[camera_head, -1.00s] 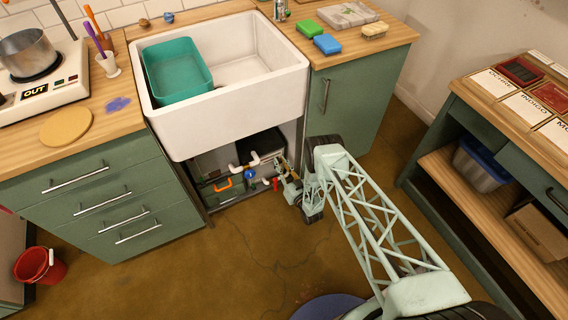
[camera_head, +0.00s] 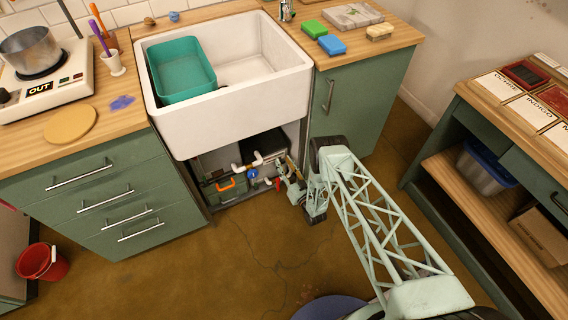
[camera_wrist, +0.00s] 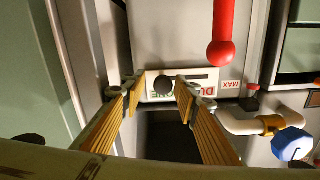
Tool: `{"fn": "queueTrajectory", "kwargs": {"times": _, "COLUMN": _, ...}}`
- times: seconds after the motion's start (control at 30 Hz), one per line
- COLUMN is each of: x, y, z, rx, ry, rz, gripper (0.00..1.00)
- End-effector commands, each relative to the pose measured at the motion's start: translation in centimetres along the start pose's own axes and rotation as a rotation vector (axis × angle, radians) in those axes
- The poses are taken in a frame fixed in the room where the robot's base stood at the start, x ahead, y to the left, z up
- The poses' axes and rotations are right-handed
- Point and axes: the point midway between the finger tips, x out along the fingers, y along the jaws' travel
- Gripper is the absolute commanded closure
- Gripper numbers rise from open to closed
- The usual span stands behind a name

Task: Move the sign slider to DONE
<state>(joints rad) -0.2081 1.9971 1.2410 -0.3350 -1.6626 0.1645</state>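The sign slider is a small white plate (camera_wrist: 203,88) on a pale panel under the sink, seen in the wrist view. It has a dark slot, a round dark knob (camera_wrist: 163,85) and green and red letters, upside down and partly hidden, so I cannot read the full words. My gripper (camera_wrist: 160,80) is open, with its two wood-coloured fingers on either side of the knob and a gap on each side. I cannot tell how deep the fingertips reach beside it. In the head view my gripper (camera_head: 287,170) is at the under-sink opening; the sign is not discernible there.
A red-handled lever (camera_wrist: 221,50) hangs close to the right of the sign. White pipes (camera_wrist: 245,124) and a blue valve knob (camera_wrist: 292,144) are at the lower right. A cabinet wall (camera_wrist: 28,75) stands at the left. The sink (camera_head: 230,125) is above the opening.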

Motion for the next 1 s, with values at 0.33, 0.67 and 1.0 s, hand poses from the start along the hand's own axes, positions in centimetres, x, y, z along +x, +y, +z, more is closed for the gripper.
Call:
{"fn": "queueTrajectory", "kwargs": {"times": 0.33, "x": -3.1, "y": 0.1, "z": 0.1, "rx": 0.000, "ry": -0.002, "rz": 0.003, "gripper": 0.71}}
{"fn": "queueTrajectory", "kwargs": {"times": 0.67, "x": -8.0, "y": 0.2, "z": 0.1, "rx": 0.001, "ry": -0.002, "rz": 0.004, "gripper": 0.71}}
{"fn": "queueTrajectory", "kwargs": {"times": 1.0, "x": -11.3, "y": 0.1, "z": 0.1, "rx": 0.001, "ry": -0.002, "rz": 0.003, "gripper": 0.71}}
